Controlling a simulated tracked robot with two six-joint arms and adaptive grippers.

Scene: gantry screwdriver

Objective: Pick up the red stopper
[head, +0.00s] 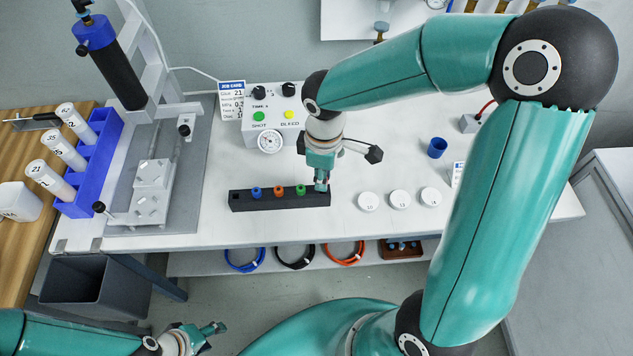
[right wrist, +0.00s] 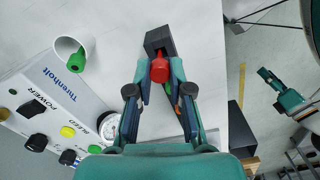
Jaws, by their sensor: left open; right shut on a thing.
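The red stopper (right wrist: 160,70) shows in the right wrist view between the fingertips of my right gripper (right wrist: 160,82), which is shut on it. The stopper is over the black rack (right wrist: 160,38); I cannot tell whether it is still seated. In the head view my right gripper (head: 321,186) is at the right end of the rack (head: 240,202) and the red stopper is hidden. A blue stopper (head: 256,192), an orange stopper (head: 278,191) and a green stopper (head: 300,190) stand in the rack. My left gripper (head: 206,334) is open and empty, low in front of the table.
A control box (head: 285,116) with a round gauge (head: 270,141) stands behind the rack. White discs (head: 399,199) lie to its right, a blue cup (head: 437,147) farther back. A white cup (right wrist: 66,45) with a green piece shows in the right wrist view. A metal fixture (head: 152,185) stands left.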

